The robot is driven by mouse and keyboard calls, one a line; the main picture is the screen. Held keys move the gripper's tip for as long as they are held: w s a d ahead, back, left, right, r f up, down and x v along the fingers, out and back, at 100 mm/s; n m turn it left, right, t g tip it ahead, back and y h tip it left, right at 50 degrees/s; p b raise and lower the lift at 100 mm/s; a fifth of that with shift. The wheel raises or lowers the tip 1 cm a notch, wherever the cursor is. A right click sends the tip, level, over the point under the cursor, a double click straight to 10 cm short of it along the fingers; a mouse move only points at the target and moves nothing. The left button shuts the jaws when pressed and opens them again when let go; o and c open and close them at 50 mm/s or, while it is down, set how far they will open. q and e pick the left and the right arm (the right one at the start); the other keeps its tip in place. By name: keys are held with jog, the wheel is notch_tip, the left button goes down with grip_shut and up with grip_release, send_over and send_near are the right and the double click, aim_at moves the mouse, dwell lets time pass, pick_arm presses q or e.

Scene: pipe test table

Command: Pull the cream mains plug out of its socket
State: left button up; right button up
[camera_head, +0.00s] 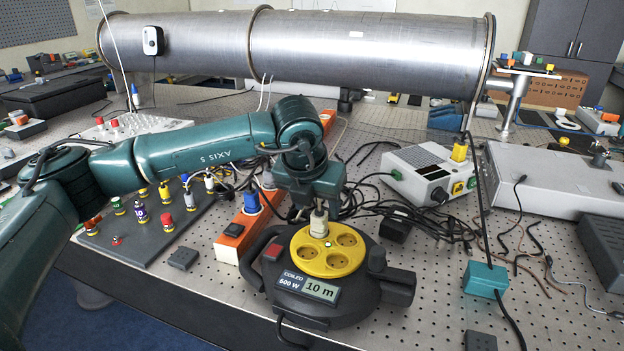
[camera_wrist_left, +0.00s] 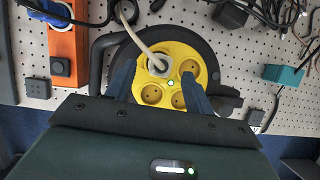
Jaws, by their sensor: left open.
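The cream mains plug (camera_head: 319,224) stands in the top socket of the round yellow socket face (camera_head: 329,262) on a black cable reel (camera_head: 345,312). The plug also shows in the left wrist view (camera_wrist_left: 159,65), with its pale cable running up and left. My left gripper (camera_head: 318,208) is above the reel, pointing down over the plug. In the left wrist view its dark fingers (camera_wrist_left: 160,78) are open and apart, one on each side of the plug, with visible gaps. Other sockets in the yellow face are empty. My right gripper is not in view.
An orange power strip (camera_head: 238,232) with a blue plug (camera_head: 251,203) lies left of the reel. Black cables (camera_head: 375,205) tangle behind it. A grey tester box (camera_head: 428,172) and a teal box (camera_head: 485,279) stand right. A large steel pipe (camera_head: 340,48) spans the back.

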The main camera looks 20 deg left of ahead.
aim_at(319, 214)
pick_arm(q)
jog(key=shift+p+x, duration=0.3)
jog(key=shift+x, duration=1.85)
grip_shut()
jog(key=shift+r, duration=0.15)
jog(key=shift+r+p, duration=0.5)
jog(key=shift+r, duration=1.45)
